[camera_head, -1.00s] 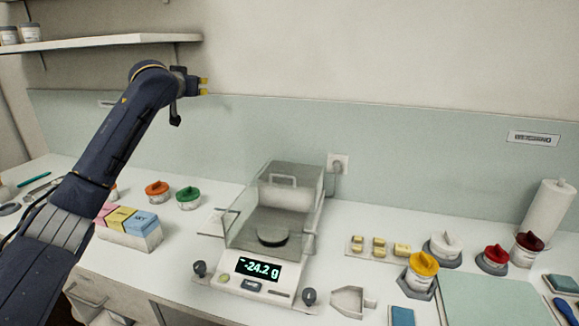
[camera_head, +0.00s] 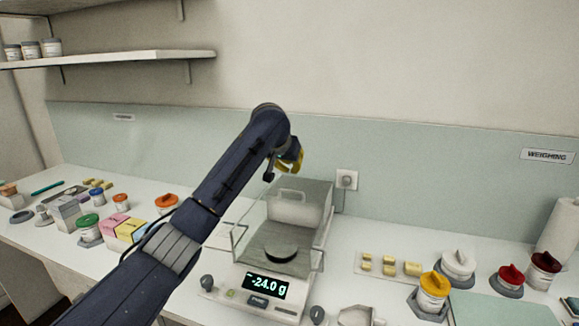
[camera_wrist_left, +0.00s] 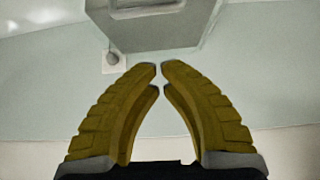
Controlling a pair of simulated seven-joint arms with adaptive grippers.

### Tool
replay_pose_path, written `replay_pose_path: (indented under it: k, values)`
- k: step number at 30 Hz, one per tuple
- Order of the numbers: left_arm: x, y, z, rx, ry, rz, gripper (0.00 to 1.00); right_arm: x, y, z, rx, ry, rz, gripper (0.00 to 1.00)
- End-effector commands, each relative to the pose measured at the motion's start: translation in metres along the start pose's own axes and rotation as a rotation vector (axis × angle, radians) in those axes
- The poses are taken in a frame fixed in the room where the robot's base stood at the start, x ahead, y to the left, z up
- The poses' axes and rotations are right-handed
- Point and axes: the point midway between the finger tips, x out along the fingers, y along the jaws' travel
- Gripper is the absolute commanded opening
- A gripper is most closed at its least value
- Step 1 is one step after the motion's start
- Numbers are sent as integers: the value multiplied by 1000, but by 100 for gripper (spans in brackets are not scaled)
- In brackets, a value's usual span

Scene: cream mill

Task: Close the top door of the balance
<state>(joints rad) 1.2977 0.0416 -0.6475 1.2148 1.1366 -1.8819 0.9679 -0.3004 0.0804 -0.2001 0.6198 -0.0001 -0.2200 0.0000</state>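The balance (camera_head: 238,279) stands on the bench in the head view, with clear glass walls around a dark round pan (camera_head: 281,250). Its display reads -24.0 g. The top door (camera_head: 314,190) lies toward the back of the balance, with a pale loop handle (camera_head: 289,194) near it; the chamber looks open above the pan. My left gripper (camera_head: 291,166) hangs in the air just above and behind the balance's back edge, apart from it. In the left wrist view, its yellow fingers (camera_wrist_left: 162,72) nearly meet at the tips, with nothing between them. My right gripper is not in view.
A wall socket (camera_head: 347,179) is right behind the balance. Jars with coloured lids, such as the yellow one (camera_head: 434,285), and a tray of small yellow blocks (camera_head: 388,274) stand to the right. Coloured boxes (camera_head: 128,229) stand left. The wall is close behind.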

Motion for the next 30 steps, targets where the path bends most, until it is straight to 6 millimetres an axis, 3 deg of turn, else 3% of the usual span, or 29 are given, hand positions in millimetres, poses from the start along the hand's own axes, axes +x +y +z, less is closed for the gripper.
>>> replay_pose_path:
  k: [6, 17, 30]
  values:
    - [37, 0, 0, -2, -2, -1, 0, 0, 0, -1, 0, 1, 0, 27]
    - [71, -1, 0, -1, 0, -2, 0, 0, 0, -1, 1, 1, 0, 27]
    - [56, 0, 21, 1, 3, 0, 0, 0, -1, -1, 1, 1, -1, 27]
